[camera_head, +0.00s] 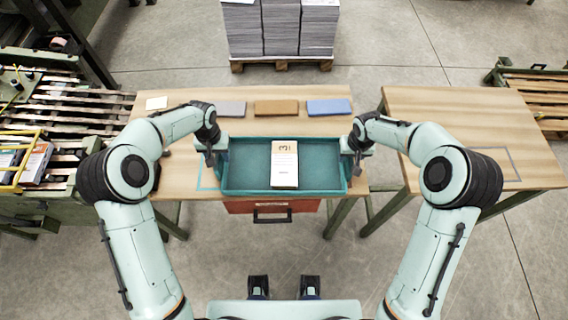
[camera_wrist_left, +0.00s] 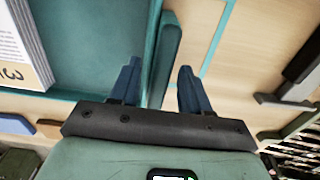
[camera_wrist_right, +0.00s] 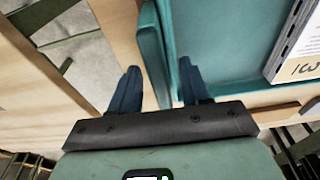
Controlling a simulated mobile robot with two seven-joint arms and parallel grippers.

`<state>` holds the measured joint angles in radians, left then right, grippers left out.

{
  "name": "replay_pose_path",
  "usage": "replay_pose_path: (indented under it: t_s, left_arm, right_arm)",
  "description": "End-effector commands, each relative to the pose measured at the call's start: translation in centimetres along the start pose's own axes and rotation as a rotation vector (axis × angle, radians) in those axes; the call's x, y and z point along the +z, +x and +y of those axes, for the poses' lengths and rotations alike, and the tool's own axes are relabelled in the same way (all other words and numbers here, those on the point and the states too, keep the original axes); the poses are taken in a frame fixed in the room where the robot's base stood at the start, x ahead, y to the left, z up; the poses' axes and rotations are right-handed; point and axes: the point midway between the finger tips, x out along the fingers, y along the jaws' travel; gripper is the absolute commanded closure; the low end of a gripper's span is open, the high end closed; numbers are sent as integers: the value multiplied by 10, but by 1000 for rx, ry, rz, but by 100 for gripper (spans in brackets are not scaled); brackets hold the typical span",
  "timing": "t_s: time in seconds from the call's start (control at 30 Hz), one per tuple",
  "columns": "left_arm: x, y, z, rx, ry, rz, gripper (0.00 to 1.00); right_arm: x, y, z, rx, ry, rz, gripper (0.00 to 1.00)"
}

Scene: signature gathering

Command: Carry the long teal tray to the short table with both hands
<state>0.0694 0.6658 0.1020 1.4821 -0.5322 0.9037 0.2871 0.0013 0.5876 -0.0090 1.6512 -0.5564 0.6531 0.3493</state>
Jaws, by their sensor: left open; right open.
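The long teal tray (camera_head: 240,168) lies on the long wooden table, with a pale booklet stack (camera_head: 284,163) standing in it. My left gripper (camera_head: 214,157) is at its left end, and my right gripper (camera_head: 354,157) is at its right end. In the left wrist view, the open left fingers (camera_wrist_left: 158,90) stand either side of the tray's end handle (camera_wrist_left: 166,55). In the right wrist view, the open right fingers (camera_wrist_right: 160,88) stand either side of the other handle (camera_wrist_right: 153,52). Contact cannot be told. The short table (camera_head: 455,118) is at the right.
Grey (camera_head: 230,108), brown (camera_head: 276,107) and blue (camera_head: 329,107) flat blocks lie behind the tray. A red drawer (camera_head: 240,207) hangs below the table front. A gap separates the tables. The short table's top is bare, with a grey outline (camera_head: 515,165) partly hidden by my right arm.

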Motion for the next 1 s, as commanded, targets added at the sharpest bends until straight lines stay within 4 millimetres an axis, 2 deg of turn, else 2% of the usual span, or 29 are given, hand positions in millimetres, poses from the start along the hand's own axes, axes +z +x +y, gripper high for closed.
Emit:
replay_pose_path:
  t_s: [0.2, 0.47, 0.57, 0.6, 0.63, 1.0]
  left_arm:
    - [0, 12, 0, 1, 0, 0, 53]
    - [0, 12, 0, 1, 0, 0, 53]
    - [0, 12, 0, 1, 0, 0, 82]
    - [0, 12, 0, 1, 0, 0, 96]
    - [0, 12, 0, 1, 0, 0, 100]
    - [-1, 10, 0, 1, 0, 3, 100]
  right_arm:
    - [0, 12, 0, 1, 0, 1, 53]
    - [0, 12, 0, 0, 0, 1, 53]
    - [0, 12, 0, 0, 0, 1, 82]
    - [0, 12, 0, 0, -1, 1, 96]
    - [0, 12, 0, 0, -1, 1, 100]
    - [-1, 10, 0, 0, -1, 3, 100]
